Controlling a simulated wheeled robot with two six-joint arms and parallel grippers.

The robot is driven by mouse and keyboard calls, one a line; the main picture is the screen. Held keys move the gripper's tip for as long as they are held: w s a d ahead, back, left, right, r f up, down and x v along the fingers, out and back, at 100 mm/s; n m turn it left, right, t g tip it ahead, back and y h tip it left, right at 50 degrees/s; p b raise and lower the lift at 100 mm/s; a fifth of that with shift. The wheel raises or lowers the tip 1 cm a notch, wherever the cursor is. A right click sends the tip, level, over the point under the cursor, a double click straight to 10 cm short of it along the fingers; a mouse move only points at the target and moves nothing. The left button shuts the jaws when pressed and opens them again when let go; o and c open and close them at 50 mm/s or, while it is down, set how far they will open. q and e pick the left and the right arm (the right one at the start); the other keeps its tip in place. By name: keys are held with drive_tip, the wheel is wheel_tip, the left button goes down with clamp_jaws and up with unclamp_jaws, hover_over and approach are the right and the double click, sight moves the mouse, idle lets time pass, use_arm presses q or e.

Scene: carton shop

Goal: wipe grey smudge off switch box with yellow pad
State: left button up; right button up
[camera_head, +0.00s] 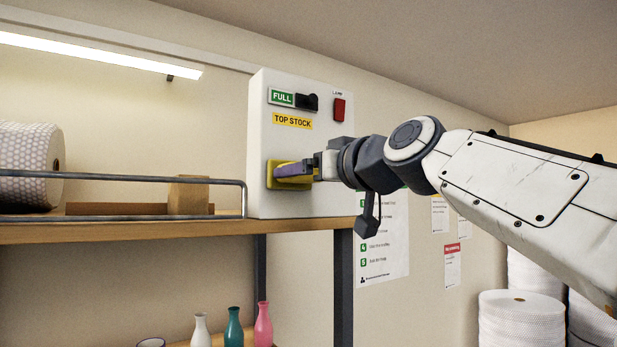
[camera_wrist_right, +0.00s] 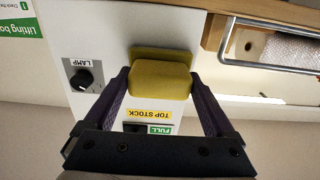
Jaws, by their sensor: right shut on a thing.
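The white switch box (camera_head: 300,143) stands at the right end of the upper shelf, with a yellow TOP STOCK label on its front. The yellow pad (camera_head: 271,176) is at the lower part of that front and appears to lie flat on it. My right gripper (camera_head: 293,171) is shut on the pad. In the right wrist view, its dark purple fingers (camera_wrist_right: 163,88) flank the pad's block (camera_wrist_right: 160,83), and a thin yellow plate shows behind it. I see no grey smudge; the pad and gripper hide part of the front. My left gripper is not in view.
Bottles stand below.

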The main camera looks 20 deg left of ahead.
sight(291, 181)
drive_tip(key=shift+w+d, duration=0.7)
drive_tip(key=shift+w, duration=0.35)
drive_tip(key=shift+s+a+b, duration=0.4)
drive_tip(key=shift+s+a, duration=0.35)
drive_tip(key=shift+s, duration=0.25)
drive_tip(key=shift+s+a, duration=0.45)
drive_tip(key=shift+s, duration=0.2)
drive_tip(key=shift+s+a, duration=0.45)
drive_tip(key=shift+s, duration=0.2)
drive_tip(key=shift+d, duration=0.1)
drive_tip(key=shift+b+v, duration=1.4)
drive_tip(key=shift+v, duration=1.55)
